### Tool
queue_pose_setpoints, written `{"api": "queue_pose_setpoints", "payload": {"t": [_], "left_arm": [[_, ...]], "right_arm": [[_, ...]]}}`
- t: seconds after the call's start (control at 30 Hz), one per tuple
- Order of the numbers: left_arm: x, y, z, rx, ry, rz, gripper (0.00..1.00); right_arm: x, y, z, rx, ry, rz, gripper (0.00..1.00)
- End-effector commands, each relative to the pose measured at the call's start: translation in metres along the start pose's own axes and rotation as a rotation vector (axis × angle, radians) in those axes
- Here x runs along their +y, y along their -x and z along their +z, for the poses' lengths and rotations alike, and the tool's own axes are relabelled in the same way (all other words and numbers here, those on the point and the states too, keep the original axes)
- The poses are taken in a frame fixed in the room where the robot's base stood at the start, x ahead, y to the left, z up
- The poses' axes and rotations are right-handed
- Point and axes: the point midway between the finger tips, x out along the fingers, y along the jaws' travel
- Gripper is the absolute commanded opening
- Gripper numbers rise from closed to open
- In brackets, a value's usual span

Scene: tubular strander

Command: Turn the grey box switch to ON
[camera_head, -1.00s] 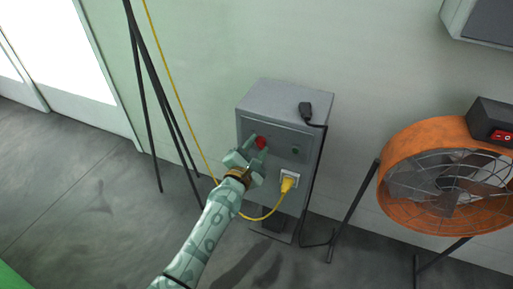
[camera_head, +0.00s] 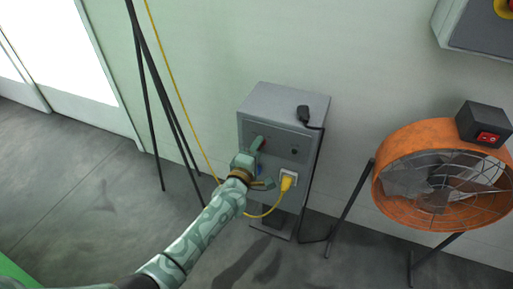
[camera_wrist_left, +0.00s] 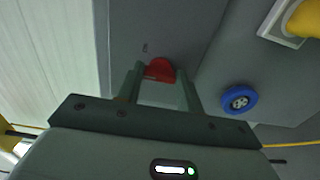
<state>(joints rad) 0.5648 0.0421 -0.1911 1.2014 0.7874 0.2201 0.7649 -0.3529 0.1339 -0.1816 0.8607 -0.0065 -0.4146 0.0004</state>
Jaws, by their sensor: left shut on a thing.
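The grey box (camera_head: 286,98) stands against the wall, with its front panel facing me. Its red switch (camera_wrist_left: 160,69) sits between the two fingers of my left gripper (camera_wrist_left: 160,80) in the left wrist view. My left gripper (camera_head: 258,147) is shut on the red switch; in the head view the fingers hide most of it. A small round indicator (camera_head: 294,151) to the right of the switch looks dark. My right gripper is not in view.
A yellow plug (camera_head: 287,183) with a hanging cable is in the box's socket, close to my left gripper. A black tripod (camera_head: 160,100) stands to the left. An orange fan (camera_head: 385,190) stands to the right. Open floor lies in front of the box.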

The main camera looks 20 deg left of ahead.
Motion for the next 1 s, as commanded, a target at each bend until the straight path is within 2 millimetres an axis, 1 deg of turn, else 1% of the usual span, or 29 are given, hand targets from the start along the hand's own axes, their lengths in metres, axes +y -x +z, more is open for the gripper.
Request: {"api": "queue_pose_setpoints", "payload": {"t": [0.47,0.6,0.9,1.0], "left_arm": [[-0.001,0.001,0.001,-0.003,-0.444,-0.003,0.14],[-0.002,0.001,0.001,-0.004,-0.557,-0.004,0.14],[-0.003,0.001,0.001,-0.004,-0.725,-0.004,0.14],[-0.004,0.001,0.001,-0.004,-0.760,-0.004,0.14]], "right_arm": [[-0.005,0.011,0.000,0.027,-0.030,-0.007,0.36],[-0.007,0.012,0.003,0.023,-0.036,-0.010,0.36],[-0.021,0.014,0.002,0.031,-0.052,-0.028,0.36],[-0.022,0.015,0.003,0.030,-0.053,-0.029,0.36]]}}
